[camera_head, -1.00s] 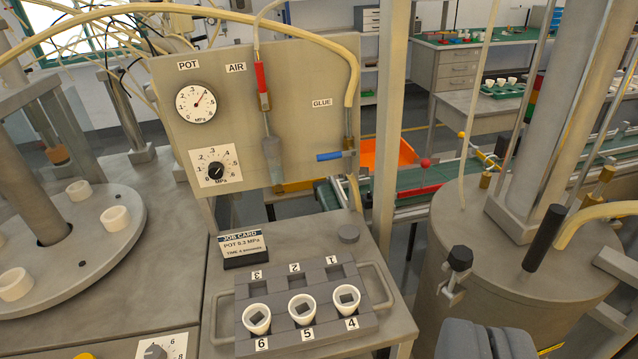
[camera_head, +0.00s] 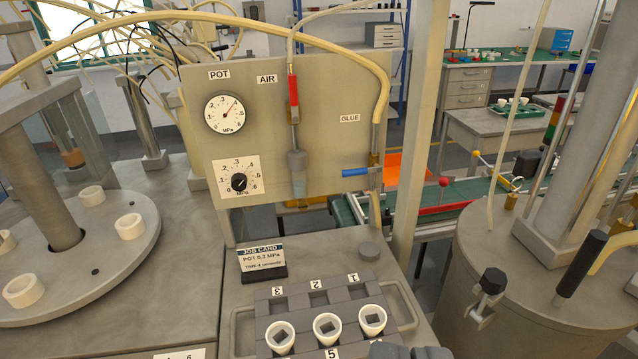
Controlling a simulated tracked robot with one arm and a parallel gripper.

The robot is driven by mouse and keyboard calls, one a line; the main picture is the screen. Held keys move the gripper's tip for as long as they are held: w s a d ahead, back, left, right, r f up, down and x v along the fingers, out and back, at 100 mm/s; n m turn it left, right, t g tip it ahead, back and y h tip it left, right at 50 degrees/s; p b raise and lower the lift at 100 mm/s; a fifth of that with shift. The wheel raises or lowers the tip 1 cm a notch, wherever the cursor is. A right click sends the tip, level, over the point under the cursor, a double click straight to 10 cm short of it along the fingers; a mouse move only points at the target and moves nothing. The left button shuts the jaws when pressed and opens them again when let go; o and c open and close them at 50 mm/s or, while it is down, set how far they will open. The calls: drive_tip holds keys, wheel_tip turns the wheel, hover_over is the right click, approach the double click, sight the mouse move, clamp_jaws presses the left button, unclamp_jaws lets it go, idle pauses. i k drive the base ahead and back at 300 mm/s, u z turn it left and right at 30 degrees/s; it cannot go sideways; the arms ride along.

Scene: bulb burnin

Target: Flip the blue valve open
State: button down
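The blue valve handle (camera_head: 356,172) lies about level, pointing left from the brass fitting on the GLUE line. It is at the right edge of the grey panel (camera_head: 330,100), below the GLUE label (camera_head: 350,118). My gripper (camera_head: 410,352) shows only as dark grey tops at the bottom edge, right of centre. It is well below the blue handle in the picture and apart from it. Its fingertips are cut off by the frame, so its opening and any contents are hidden.
A grey tray (camera_head: 409,318) with white cups stands below the panel, beside a job card (camera_head: 262,258) and a round grey knob (camera_head: 370,251). A red valve handle (camera_head: 293,91) hangs on the AIR line. A large grey pot (camera_head: 530,270) stands at right.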

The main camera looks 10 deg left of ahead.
sight(355, 172)
drive_tip(key=u, duration=0.1)
drive_tip(key=i, duration=1)
drive_tip(key=z, duration=0.05)
